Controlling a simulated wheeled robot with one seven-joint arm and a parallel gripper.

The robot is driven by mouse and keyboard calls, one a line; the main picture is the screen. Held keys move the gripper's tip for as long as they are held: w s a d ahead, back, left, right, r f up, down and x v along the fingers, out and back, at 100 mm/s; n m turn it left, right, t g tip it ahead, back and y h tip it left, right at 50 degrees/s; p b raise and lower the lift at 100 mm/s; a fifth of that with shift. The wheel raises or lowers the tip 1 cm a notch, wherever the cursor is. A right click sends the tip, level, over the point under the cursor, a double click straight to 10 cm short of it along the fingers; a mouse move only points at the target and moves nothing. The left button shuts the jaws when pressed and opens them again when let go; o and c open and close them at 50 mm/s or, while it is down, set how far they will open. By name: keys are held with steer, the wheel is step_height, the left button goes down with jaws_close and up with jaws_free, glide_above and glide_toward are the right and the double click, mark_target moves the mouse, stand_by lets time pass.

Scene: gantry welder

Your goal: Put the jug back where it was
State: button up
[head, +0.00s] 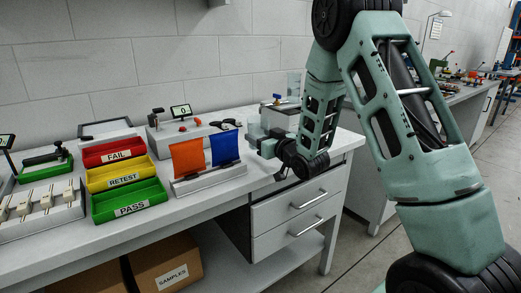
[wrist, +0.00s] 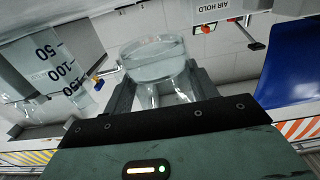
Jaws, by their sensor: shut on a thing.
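In the wrist view a clear glass vessel, which looks like the jug (wrist: 153,58), sits between the two fingers of my gripper (wrist: 160,88). My gripper is shut on it. Its round rim faces the camera, and its lower part is partly hidden by the fingers and the gripper body. In the head view my gripper (head: 259,137) is low over the right end of the bench, just right of the blue flag.
A clear graduated vessel (wrist: 58,72) is close on the left in the wrist view. In the head view, orange (head: 188,157) and blue (head: 225,147) flags stand left of my gripper on the bench (head: 205,207). FAIL, RETEST and PASS trays (head: 130,200) lie further left.

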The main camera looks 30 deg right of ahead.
steer(key=shift+f, duration=1.85)
steer(key=shift+f+b, duration=0.1)
steer(key=shift+b, duration=0.2)
steer(key=o, duration=1.1)
steer(key=shift+f, duration=0.1)
steer(key=shift+s+r, duration=0.2)
steer(key=s+p, duration=0.3)
steer(key=s, duration=0.2)
steer(key=s+p, duration=0.3)
steer(key=s, duration=0.3)
steer(key=shift+s+d, duration=0.2)
steer(key=shift+s, duration=0.1)
